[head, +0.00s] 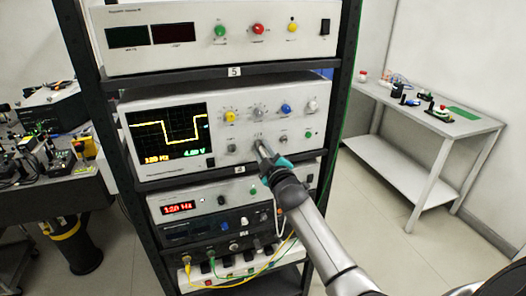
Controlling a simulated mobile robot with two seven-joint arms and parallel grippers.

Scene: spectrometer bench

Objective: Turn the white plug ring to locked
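My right gripper (262,148) reaches in from the lower right, its tips in front of the lower knob row of the oscilloscope (225,130). The fingers are seen nearly end to end, so I cannot tell whether they are open or shut, or whether they touch a knob. I cannot clearly make out the white plug ring. A white cable (281,226) hangs beside the lower instruments, partly behind my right arm, and the part of the rack behind that arm is hidden. My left gripper is not in view.
A dark-framed rack holds a top unit (220,36) with coloured knobs, and a unit with a red display (180,208) below the oscilloscope. Yellow and green cables (213,270) cross the bottom unit. A side table (440,122) stands right; an optics bench stands left.

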